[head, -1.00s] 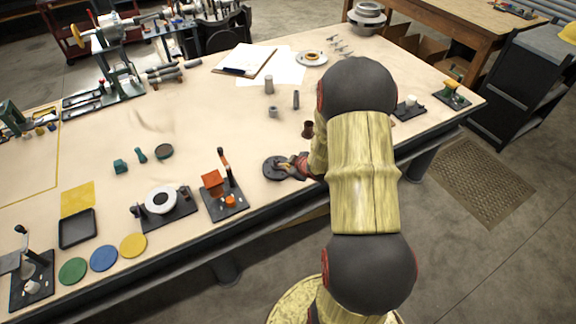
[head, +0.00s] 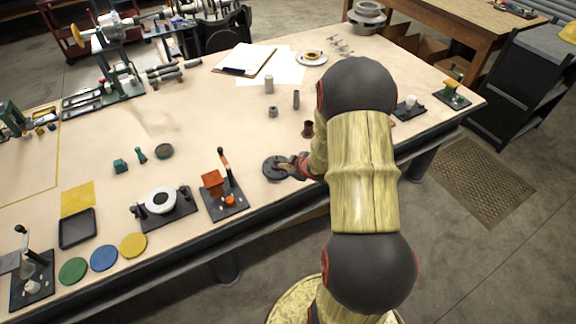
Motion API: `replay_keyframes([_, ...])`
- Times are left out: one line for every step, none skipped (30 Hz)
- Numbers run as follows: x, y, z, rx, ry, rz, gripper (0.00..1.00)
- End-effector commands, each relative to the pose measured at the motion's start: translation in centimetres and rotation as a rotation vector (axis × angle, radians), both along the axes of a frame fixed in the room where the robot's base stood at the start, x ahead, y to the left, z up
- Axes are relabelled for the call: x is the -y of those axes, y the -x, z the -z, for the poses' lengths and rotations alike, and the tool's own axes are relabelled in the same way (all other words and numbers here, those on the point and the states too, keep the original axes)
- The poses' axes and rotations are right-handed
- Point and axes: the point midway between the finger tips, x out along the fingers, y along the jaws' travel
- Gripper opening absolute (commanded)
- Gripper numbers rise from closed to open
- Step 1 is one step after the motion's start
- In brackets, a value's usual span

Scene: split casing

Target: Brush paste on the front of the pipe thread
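My gripper (head: 292,165) is low over the table's front edge, at the right side of a dark round disc-like piece (head: 270,170). The gripper is small and partly covered by my arm, so I cannot tell whether its fingers are open or shut, or whether a brush is in them. I cannot make out a pipe thread for certain; the disc is partly hidden by the gripper. A small brown pot (head: 307,129) stands just behind the gripper; its contents are too small to tell.
A black fixture with an orange block (head: 212,184) stands left of the disc. Grey cylinders (head: 269,86) stand farther back. A clipboard (head: 245,59) and a white plate (head: 311,58) lie at the back. Bare tabletop (head: 215,115) is free in the middle.

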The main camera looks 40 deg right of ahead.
Motion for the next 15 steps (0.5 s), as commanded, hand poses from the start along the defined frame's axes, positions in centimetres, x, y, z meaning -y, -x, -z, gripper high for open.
replay_keyframes([0.0, -0.1, 0.0, 0.001, 0.000, 0.000, 0.00])
replay_keyframes([0.0, -0.1, -0.1, 0.001, 0.001, -0.001, 0.00])
replay_keyframes([0.0, -0.1, -0.2, 0.001, 0.001, -0.001, 0.00])
replay_keyframes([0.0, -0.1, -0.3, 0.001, 0.001, -0.001, 0.00])
replay_keyframes([0.0, -0.1, -0.4, 0.001, 0.001, -0.001, 0.00])
replay_keyframes([0.0, -0.1, -0.6, 0.001, 0.001, -0.001, 0.00])
replay_keyframes([0.0, -0.1, -0.8, 0.001, 0.001, -0.001, 0.00])
replay_keyframes([0.0, -0.1, -1.0, 0.001, 0.001, -0.001, 0.00])
replay_keyframes([0.0, -0.1, -1.2, 0.002, 0.001, -0.001, 0.00])
replay_keyframes([0.1, -0.1, -1.4, 0.002, 0.001, -0.001, 0.00])
replay_keyframes([0.1, -0.1, -1.5, 0.002, 0.002, -0.001, 0.00])
replay_keyframes([0.1, -0.2, -1.7, 0.002, 0.002, -0.001, 0.00])
replay_keyframes([0.1, -0.2, -1.8, 0.002, 0.002, -0.001, 0.00])
replay_keyframes([0.1, -0.2, -1.8, 0.002, 0.002, -0.001, 0.00])
replay_keyframes([0.1, -0.2, -1.8, 0.002, 0.002, -0.001, 0.00])
